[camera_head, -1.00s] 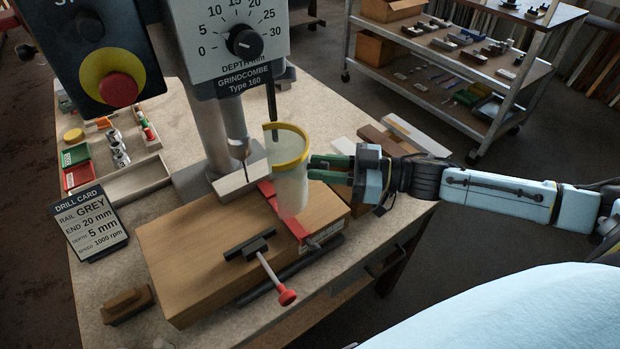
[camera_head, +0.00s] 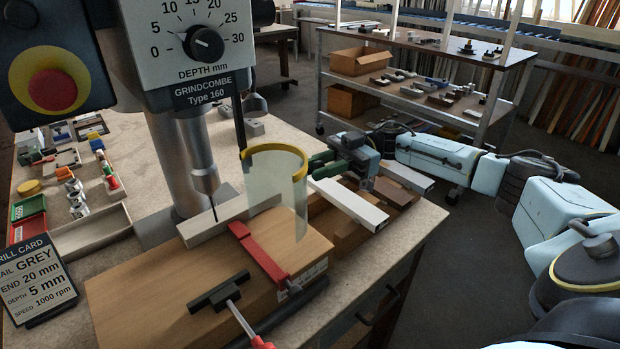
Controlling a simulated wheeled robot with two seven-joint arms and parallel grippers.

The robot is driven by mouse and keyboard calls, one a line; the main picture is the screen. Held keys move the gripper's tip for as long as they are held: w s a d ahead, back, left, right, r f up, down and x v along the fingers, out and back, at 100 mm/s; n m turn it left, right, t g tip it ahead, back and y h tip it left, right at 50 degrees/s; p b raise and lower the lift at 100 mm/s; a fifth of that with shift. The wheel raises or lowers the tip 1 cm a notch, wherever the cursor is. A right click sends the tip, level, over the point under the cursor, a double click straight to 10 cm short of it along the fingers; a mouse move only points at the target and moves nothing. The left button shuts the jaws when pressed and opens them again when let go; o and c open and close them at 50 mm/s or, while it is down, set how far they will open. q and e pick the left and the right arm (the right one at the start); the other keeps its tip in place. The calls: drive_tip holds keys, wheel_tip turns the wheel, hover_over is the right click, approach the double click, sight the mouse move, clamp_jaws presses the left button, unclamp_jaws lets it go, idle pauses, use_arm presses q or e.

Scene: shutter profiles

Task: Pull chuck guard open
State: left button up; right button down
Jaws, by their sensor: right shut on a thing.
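The chuck guard (camera_head: 272,195) is a clear curved shield with a yellow top rim, standing to the right of the drill chuck (camera_head: 203,180) over the wooden table block. Its open side faces the chuck and drill bit. My right gripper (camera_head: 318,162) has green fingers and is shut at the guard's right edge, by the yellow rim. The guard partly covers the view behind it. My left gripper is not in view.
A red stop (camera_head: 258,252) and a black clamp with a red-ended handle (camera_head: 220,291) sit on the wooden block (camera_head: 130,290). Pale and brown profiles (camera_head: 349,202) lie right of the guard. The drill card (camera_head: 38,278) stands left. A shelf trolley (camera_head: 430,55) stands behind.

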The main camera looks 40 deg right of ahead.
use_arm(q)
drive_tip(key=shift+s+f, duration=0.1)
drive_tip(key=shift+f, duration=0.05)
use_arm(e)
drive_tip(key=shift+f+g, duration=0.1)
drive_tip(key=shift+g, duration=0.2)
drive_tip(key=c, duration=1.2)
unclamp_jaws()
drive_tip(key=shift+w, duration=0.1)
drive_tip(key=shift+o, duration=0.2)
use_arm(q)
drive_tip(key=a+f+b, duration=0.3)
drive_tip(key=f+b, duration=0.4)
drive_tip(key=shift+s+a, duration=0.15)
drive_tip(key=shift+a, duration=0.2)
use_arm(e)
drive_tip(key=d, duration=1.3)
drive_tip(key=shift+s+d, duration=0.15)
drive_tip(key=shift+s, duration=0.3)
